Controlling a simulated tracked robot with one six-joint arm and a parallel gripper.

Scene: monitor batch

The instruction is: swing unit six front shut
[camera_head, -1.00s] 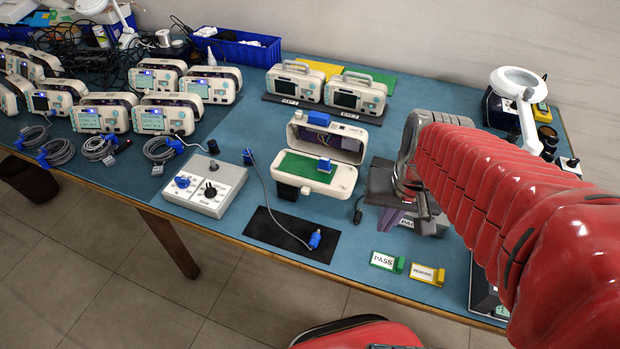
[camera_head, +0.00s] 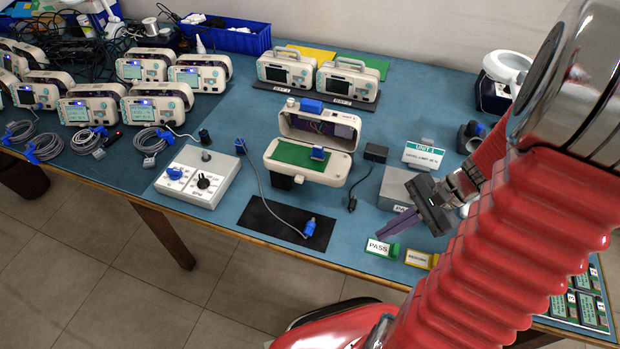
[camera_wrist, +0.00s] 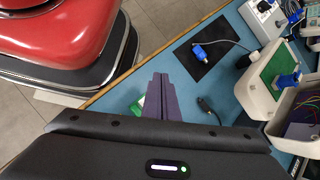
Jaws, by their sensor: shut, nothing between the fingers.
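Wires show inside the housing. In the wrist view the lowered front (camera_wrist: 258,88) is at the right. My gripper (camera_head: 384,234) is shut and empty, right of the unit and apart from it, above the table near the PASS tag. Its purple fingers also show in the wrist view (camera_wrist: 160,78).
A grey box (camera_head: 397,188) and a standing card (camera_head: 423,155) are right of the unit. A black mat (camera_head: 265,222) with a blue-plugged cable and a control box (camera_head: 197,180) lie to the left. PASS (camera_head: 378,247) and yellow tags are near the front edge.

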